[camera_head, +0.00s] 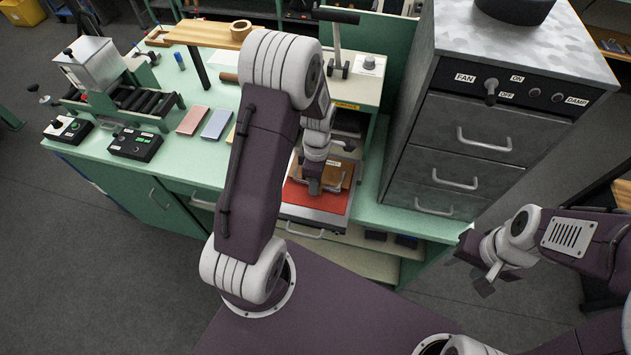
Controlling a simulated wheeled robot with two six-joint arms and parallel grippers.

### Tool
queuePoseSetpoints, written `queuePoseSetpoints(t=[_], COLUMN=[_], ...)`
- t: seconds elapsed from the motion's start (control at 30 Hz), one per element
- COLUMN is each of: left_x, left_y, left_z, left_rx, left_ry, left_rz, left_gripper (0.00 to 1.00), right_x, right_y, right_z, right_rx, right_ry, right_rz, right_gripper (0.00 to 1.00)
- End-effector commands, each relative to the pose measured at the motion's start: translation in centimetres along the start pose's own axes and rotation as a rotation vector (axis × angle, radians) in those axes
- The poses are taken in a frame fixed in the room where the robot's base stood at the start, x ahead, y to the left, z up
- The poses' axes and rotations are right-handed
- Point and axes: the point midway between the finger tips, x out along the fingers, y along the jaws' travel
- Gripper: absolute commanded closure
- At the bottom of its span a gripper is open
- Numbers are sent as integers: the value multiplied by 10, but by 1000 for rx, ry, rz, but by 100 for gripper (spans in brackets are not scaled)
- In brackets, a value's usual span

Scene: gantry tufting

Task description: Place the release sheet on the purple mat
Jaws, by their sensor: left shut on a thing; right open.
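My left gripper (314,187) points down over a red pad (321,200) in the open, tray-like front of the press. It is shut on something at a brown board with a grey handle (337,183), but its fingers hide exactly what. I cannot make out the release sheet with certainty; a thin white edge (292,164) shows beside my arm. I see no purple mat on the bench, and my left arm hides part of the bench. My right gripper (486,279) is open and empty, in the air right of the bench.
The green bench (190,165) carries a roller machine (115,95), two control boxes (135,144), a pink block (194,120) and a blue-grey block (216,124). A grey drawer cabinet (470,130) stands close right of the press. The floor in front is clear.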

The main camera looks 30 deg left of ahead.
Motion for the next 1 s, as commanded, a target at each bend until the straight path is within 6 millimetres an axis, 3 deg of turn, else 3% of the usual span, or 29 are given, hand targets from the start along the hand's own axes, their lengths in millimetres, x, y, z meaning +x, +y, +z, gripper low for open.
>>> queuePoseSetpoints(t=[0.23,0.27,0.3,0.33,0.77,0.87,1.0], left_x=[4,2,2,2,-2,-15,-52], left_y=[0,0,0,0,0,2,2], left_z=[0,0,0,0,0,0,0], left_rx=[0,0,0,0,0,0,0], left_ry=[0,0,0,0,0,-1,-1], left_rz=[0,1,1,1,1,7,10], left_gripper=[100,71,60,58,58,58,58], right_x=[3,2,2,2,-1,2,5], right_y=[0,0,0,0,0,0,0], right_z=[0,0,0,0,0,0,0], right_rx=[0,0,0,0,0,0,0], right_ry=[0,0,0,0,0,0,0], right_rz=[0,0,0,0,0,0,0], right_gripper=[54,54,54,54,54,54,54])
